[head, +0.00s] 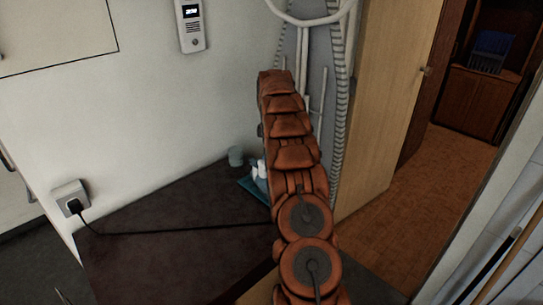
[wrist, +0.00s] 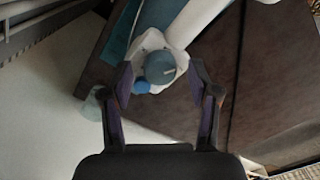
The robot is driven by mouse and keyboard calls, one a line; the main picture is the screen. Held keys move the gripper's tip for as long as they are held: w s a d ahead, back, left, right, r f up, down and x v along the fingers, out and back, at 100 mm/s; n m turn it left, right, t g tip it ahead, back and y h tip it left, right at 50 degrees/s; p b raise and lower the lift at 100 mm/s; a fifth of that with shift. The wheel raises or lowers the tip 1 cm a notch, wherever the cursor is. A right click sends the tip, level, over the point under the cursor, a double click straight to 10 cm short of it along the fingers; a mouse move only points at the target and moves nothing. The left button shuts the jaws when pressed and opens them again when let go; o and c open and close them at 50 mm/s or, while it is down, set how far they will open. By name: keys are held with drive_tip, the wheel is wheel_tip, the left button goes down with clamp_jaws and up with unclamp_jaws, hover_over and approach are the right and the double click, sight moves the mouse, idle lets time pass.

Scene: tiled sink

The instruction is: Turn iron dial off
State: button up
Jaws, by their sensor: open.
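The iron shows in the wrist view as a white body (wrist: 178,44) with a round grey-blue dial (wrist: 161,69) and a small blue knob (wrist: 141,86) beside it. My gripper (wrist: 161,71) is open, with one finger on each side of the dial. I cannot tell whether either finger touches it. In the head view, a white part of the iron (head: 258,168) shows on the dark table just left of my arm, which hides the rest. My gripper is hidden in the head view.
A dark table (head: 165,225) carries a black cord from a wall socket (head: 70,198). A small translucent cup (head: 235,156) stands near the wall beside the iron. A wooden door (head: 385,100) stands right of my arm. The table's left part looks clear.

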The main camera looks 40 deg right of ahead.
idle(0.3)
drive_tip(key=shift+r+m+p, duration=0.15)
drive_tip(key=shift+m+p, duration=0.7)
drive_tip(key=shift+m, duration=0.35)
drive_tip(key=m+p, duration=0.3)
drive_tip(key=m, duration=0.1)
drive_tip(key=shift+s+m+p, duration=0.1)
drive_tip(key=shift+m+p, duration=0.25)
drive_tip(key=shift+m, duration=0.05)
drive_tip(key=m+p, duration=0.4)
drive_tip(key=p, duration=0.1)
drive_tip(key=shift+r, duration=0.15)
drive_tip(key=m+p, duration=0.1)
drive_tip(key=p, duration=0.1)
drive_tip(key=shift+p, duration=0.4)
